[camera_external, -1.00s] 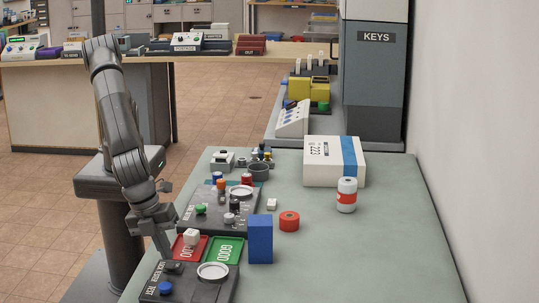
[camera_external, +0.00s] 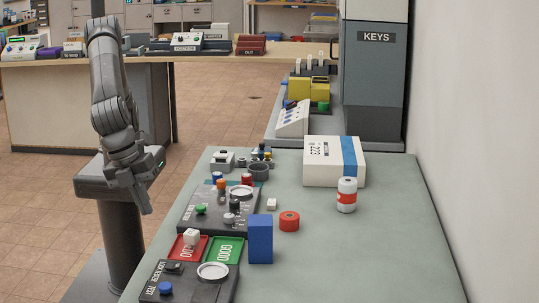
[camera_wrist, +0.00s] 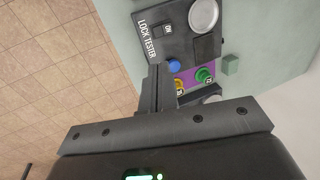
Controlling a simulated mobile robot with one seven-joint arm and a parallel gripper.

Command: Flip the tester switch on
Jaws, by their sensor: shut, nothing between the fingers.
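The lock tester is a dark panel (camera_external: 205,291) at the near left edge of the table. It carries a small dark switch (camera_external: 174,267), a blue button (camera_external: 165,288) and a round silver dish (camera_external: 213,271). I cannot tell which way the switch is tipped. My gripper (camera_external: 145,208) is shut and empty, raised off the table's left edge and apart from the panel. Its fingers also show in the wrist view (camera_wrist: 158,78).
Behind the tester are a red tray (camera_external: 178,250) with a white cube and a green GOOD tray (camera_external: 226,250). A blue block (camera_external: 260,239) stands to their right. Another dark panel (camera_external: 217,209) with colored knobs lies farther back. The table's right side is mostly clear.

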